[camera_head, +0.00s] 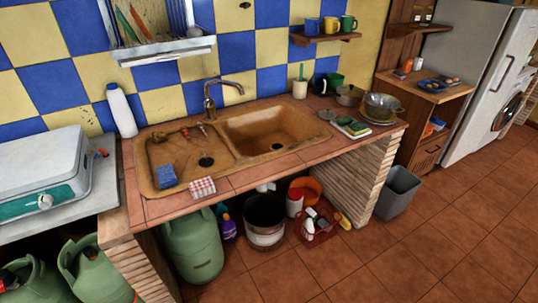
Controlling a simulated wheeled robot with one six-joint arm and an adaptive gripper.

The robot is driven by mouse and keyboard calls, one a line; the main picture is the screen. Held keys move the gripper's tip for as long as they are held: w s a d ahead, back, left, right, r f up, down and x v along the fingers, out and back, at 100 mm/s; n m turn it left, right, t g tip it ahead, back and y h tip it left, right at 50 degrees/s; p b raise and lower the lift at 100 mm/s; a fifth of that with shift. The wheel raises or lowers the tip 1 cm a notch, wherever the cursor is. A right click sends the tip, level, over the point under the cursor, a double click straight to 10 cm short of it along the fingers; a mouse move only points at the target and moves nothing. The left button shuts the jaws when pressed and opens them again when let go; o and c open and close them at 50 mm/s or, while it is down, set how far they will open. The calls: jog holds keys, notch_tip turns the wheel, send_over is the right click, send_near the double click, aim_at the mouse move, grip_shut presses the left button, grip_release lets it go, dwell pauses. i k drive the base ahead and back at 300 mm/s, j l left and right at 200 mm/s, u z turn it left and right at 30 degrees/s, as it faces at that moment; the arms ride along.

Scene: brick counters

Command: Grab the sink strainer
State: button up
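A brown double sink (262,130) is set into the tiled counter (255,175). A dark round drain piece (206,161) lies in its left, shallow part. Another dark round piece (277,146) sits at the bottom of the right basin. A small flat greyish round thing (327,114) lies on the counter just right of the basin. I cannot tell which of these is the sink strainer. My gripper is not in view.
A faucet (210,100) rises behind the sink. A blue sponge (166,176) and a checked cloth (202,187) lie at its front left. Glass bowls (380,106) and small stacked items (351,128) stand right. The floor (420,245) in front right is clear.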

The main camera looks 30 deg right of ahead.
aim_at(327, 115)
jog(key=l+u, duration=0.1)
jog(key=l, duration=0.45)
jog(key=k+l+u, duration=0.1)
jog(key=l, duration=0.45)
jog(key=l+u, duration=0.1)
jog(key=l, duration=0.45)
jog(key=k+l+u, duration=0.15)
jog(key=l, duration=0.4)
